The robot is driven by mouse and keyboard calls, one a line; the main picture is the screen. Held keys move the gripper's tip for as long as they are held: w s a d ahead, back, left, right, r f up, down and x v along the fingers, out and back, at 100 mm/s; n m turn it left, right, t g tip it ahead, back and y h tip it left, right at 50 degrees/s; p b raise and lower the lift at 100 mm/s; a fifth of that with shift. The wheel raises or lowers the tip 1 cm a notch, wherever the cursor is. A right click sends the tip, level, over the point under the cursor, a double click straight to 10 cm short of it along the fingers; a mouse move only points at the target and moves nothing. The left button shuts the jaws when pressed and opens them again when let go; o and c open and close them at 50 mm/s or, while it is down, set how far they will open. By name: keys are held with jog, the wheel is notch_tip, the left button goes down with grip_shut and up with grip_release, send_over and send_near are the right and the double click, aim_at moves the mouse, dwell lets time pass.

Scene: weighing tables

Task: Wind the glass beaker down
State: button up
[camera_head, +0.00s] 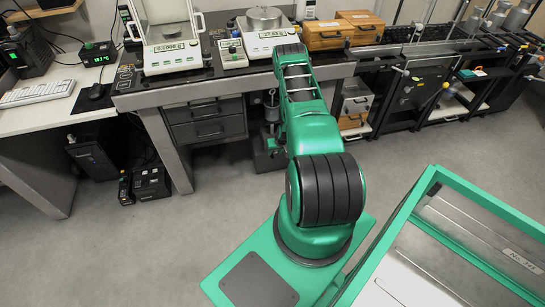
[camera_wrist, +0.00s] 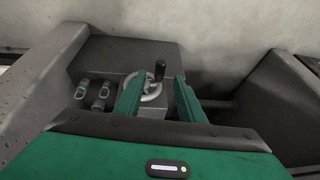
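In the wrist view a round metal crank wheel (camera_wrist: 149,90) with an upright black handle (camera_wrist: 160,69) sits on a dark grey housing (camera_wrist: 110,58). My gripper (camera_wrist: 158,92) is open, with one green finger on each side of the handle. The handle shows between the fingers, toward the fingertips. I cannot tell whether either finger touches it. In the head view my arm hides my gripper and the crank. Beneath the weighing table (camera_head: 160,97), a small metallic piece (camera_head: 271,105) shows left of my arm. I cannot make out a glass beaker.
Two balances, a left one (camera_head: 171,57) with a glass shield and a right one (camera_head: 272,37), stand on the table. Wooden boxes (camera_head: 325,37) stand to their right. Drawers (camera_head: 208,130) are below the table. A green-framed cart (camera_head: 425,186) stands at front right.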

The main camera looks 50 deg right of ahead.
aim_at(272, 156)
jog(key=shift+x, duration=3.1)
grip_shut()
